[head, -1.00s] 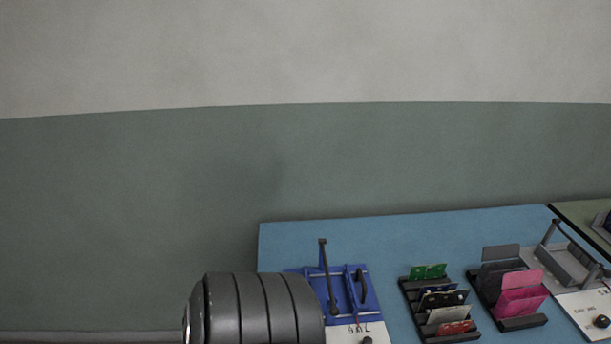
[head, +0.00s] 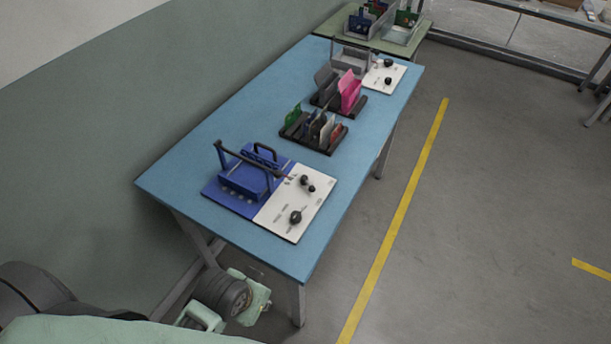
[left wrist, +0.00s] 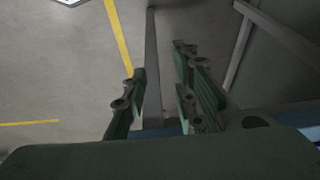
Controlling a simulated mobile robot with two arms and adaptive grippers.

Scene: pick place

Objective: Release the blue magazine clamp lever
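The blue magazine fixture (head: 232,197) sits at the near end of the blue table. Its dark clamp lever (head: 243,157) is a bar running across above the blue block, beside a dark loop handle (head: 266,149). I cannot tell whether the lever is fully down. A white panel (head: 290,216) with several black knobs adjoins it. In the left wrist view my left gripper (left wrist: 160,98) has its two green fingers apart with nothing held between them. Parts of my arm show low in the head view, below the table; the fingertips are not clear there. My right gripper is not in view.
Two black racks of coloured cards (head: 330,143) (head: 353,111) stand further along the blue table (head: 205,150). A grey fixture (head: 349,58) is beyond them, then a green table (head: 390,48). The table is close to the green wall; floor is open on the right.

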